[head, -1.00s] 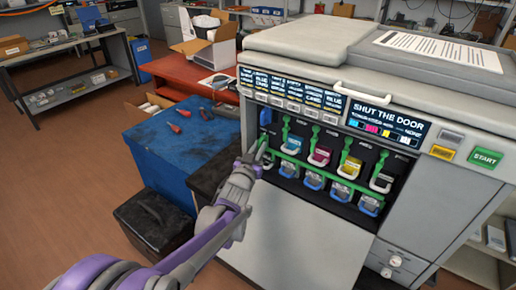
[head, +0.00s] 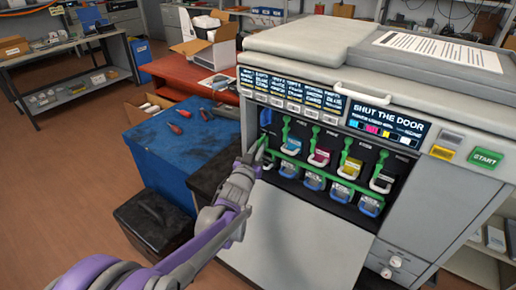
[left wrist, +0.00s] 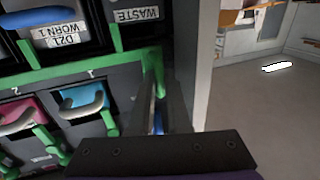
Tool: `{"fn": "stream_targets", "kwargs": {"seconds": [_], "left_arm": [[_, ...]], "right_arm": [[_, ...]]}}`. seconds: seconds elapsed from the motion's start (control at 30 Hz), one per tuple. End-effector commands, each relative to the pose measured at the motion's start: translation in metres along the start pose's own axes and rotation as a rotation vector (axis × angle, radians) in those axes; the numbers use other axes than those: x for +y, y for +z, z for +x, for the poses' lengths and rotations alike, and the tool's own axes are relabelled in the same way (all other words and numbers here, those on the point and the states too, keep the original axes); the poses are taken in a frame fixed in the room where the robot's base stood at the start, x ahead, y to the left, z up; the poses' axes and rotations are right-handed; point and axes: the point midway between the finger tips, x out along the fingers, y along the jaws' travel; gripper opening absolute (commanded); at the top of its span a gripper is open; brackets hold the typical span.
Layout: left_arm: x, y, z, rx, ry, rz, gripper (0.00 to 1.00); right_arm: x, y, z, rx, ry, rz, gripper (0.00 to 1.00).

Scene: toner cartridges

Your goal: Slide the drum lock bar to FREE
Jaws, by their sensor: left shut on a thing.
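The green drum lock bar (head: 318,174) runs across the open printer front, between the upper cartridge row and the lower row of blue-handled drums. My left gripper (head: 262,150) is at the left end of the bar. In the left wrist view the bar (left wrist: 75,68) crosses the upper left, and a green upright piece at its end goes down between the fingers of my left gripper (left wrist: 158,108). The gripper is shut on that green end. The fingers hide part of the grip. I cannot read any lock marking. My right gripper is not in view.
Cartridges with cyan, magenta (head: 319,157), yellow and grey handles sit above the bar. The lowered printer door (head: 300,235) lies in front. A blue-topped bench (head: 170,145) and a black bin (head: 152,222) stand to the left. A waste label (left wrist: 137,14) shows in the wrist view.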

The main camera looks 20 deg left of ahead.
Motion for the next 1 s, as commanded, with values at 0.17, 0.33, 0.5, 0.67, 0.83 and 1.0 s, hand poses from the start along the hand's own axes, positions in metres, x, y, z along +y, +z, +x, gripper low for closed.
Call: {"fn": "stream_targets", "kwargs": {"seconds": [0.17,0.33,0.5,0.67,0.83,1.0], "left_arm": [[-0.001,-0.004,0.004,0.008,0.001,-0.003,0.00],[0.000,-0.004,0.004,0.008,0.002,-0.003,0.00],[0.002,-0.005,0.004,0.009,0.002,-0.003,0.00],[0.008,-0.005,0.002,0.010,0.003,-0.003,0.00],[0.014,-0.005,0.001,0.010,0.005,-0.004,0.00],[0.020,-0.005,-0.001,0.009,0.007,-0.002,0.00]], "right_arm": [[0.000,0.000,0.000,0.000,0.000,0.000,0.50],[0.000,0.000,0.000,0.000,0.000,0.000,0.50],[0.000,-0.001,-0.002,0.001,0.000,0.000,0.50],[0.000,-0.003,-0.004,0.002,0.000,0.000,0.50],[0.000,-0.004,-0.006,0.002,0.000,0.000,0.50],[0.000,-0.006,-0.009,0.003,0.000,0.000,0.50]]}}
